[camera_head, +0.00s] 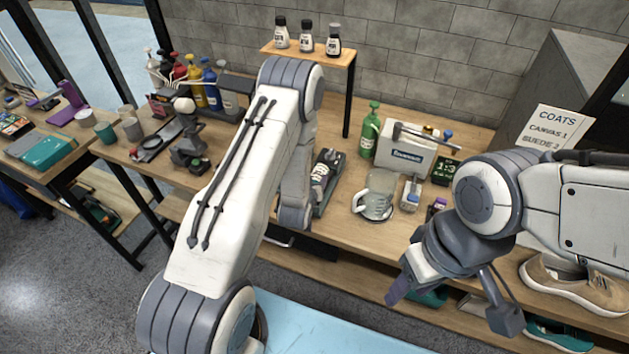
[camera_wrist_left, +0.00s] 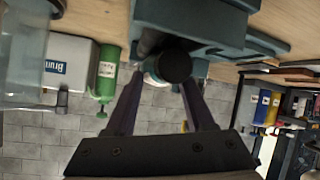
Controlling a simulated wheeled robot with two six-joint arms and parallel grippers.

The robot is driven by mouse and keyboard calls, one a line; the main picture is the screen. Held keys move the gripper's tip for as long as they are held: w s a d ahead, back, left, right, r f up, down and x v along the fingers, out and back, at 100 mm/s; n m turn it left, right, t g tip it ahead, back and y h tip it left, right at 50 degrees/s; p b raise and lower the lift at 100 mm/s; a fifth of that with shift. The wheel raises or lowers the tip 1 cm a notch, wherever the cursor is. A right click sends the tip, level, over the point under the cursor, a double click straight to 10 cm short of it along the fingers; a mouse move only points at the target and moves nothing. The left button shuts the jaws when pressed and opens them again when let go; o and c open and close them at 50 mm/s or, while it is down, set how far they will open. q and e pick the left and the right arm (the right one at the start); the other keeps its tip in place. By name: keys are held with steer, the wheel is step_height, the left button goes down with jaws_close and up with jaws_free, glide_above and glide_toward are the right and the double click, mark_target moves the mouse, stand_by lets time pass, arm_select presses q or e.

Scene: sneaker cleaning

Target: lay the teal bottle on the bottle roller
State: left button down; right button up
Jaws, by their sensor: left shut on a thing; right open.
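My left gripper (camera_wrist_left: 164,84) shows in the left wrist view with its two dark fingers converging on something at a dark round end (camera_wrist_left: 175,66). I take this to be the cap of the teal bottle; its body is hard to tell apart from the teal-grey body behind. That blocky teal-grey body (camera_wrist_left: 205,22) at the top of the left wrist view may be the bottle roller. My right gripper (camera_head: 450,304) is open and empty at the bench's front edge.
A green bottle (camera_head: 369,131) and a white box (camera_head: 404,151) stand on the bench, with a clear jug (camera_head: 376,194) in front. Several coloured bottles (camera_head: 211,86) stand at the back left.

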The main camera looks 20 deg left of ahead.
arm_select(q)
steer(key=shift+c, duration=0.9)
jaws_free()
steer(key=shift+s, duration=0.1)
steer(key=b+v, duration=0.2)
steer(key=v, duration=0.4)
steer(key=shift+s+d, duration=0.1)
steer(key=shift+s, duration=0.15)
steer(key=shift+p+v, duration=1.9)
steer(key=shift+v, duration=0.1)
steer(key=shift+w+r, duration=0.1)
steer(key=shift+w, duration=0.05)
